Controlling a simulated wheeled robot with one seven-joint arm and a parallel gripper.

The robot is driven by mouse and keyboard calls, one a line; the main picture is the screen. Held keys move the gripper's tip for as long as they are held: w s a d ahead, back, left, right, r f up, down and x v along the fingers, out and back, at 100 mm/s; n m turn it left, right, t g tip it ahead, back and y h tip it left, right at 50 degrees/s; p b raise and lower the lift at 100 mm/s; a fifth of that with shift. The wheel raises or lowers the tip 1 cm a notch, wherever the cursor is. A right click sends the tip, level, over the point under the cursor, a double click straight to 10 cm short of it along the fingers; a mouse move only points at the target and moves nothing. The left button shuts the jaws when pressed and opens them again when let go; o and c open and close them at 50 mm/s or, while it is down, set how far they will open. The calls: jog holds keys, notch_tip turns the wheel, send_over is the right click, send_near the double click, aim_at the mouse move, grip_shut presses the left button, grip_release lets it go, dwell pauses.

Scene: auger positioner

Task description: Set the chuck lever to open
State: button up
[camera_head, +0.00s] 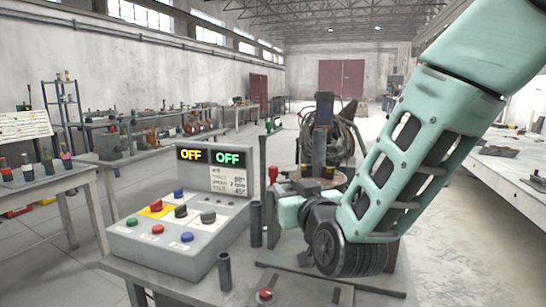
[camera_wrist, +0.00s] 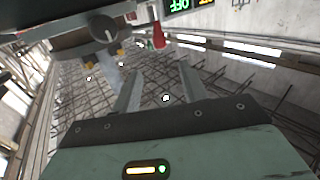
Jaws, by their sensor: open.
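A red-tipped handle (camera_head: 273,172) stands just behind the right side of the control box, left of my arm. A red handle (camera_wrist: 158,38) also shows at the top of the wrist view, beside dark round machine parts (camera_wrist: 85,35). I cannot tell for certain that this is the chuck lever, and no label on it is readable. My gripper (camera_wrist: 160,88) is open with nothing between its fingers, below the red handle in the wrist picture. In the head view its fingers are hidden by my wrist.
A grey control box (camera_head: 165,250) with several coloured buttons and black knobs stands at the left. Its display (camera_head: 211,157) reads OFF twice. Dark upright posts (camera_head: 256,222) stand between box and arm. A dark column (camera_head: 320,135) rises behind. Open floor lies beyond.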

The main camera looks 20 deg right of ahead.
aim_at(275, 172)
jog(key=w+p, duration=0.8)
jog(key=w, duration=0.6)
jog(key=shift+f, duration=0.1)
grip_shut()
